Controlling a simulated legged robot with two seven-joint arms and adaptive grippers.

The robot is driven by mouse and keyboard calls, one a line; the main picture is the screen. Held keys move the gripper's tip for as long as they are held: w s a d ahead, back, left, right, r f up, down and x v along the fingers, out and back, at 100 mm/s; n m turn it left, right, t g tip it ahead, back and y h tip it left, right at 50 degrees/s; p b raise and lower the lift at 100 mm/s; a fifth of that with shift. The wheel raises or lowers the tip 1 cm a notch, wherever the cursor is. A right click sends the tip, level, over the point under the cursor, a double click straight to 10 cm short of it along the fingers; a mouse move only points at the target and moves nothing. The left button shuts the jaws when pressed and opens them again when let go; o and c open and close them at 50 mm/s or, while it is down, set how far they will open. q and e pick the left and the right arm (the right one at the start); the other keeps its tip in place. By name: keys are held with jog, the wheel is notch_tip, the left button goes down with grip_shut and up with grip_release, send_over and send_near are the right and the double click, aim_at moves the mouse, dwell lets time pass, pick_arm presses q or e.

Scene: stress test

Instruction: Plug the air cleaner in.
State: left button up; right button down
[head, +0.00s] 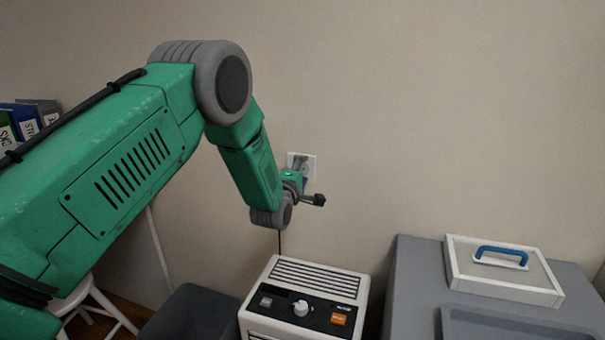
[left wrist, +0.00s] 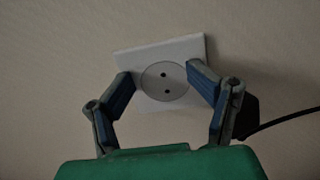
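The air cleaner (head: 337,279) is a pale box with a dark control panel, a knob and an orange button, low against the wall in the head view. The white wall socket (head: 311,162) is above it; its round two-hole face shows in the left wrist view (left wrist: 166,82). My left gripper (head: 300,172) is at the socket; its fingers (left wrist: 162,82) are apart with nothing between them. A black plug (left wrist: 245,118) with a cable is partly hidden behind the right finger in the left wrist view, outside the grip.
A thin black cable (head: 280,241) runs down behind the air cleaner. A grey bin (head: 190,312) stands left of it, a white stool (head: 88,297) further left. A grey cabinet (head: 412,280) on the right carries a white box lid with a blue handle (head: 502,257).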

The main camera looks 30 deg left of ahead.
pick_arm(q)
jog(key=shift+f, duration=0.1)
jog(key=shift+s+d+f, duration=0.1)
jog(key=shift+s+f, duration=0.05)
jog(key=shift+s, duration=0.4)
jog(key=v, duration=1.1)
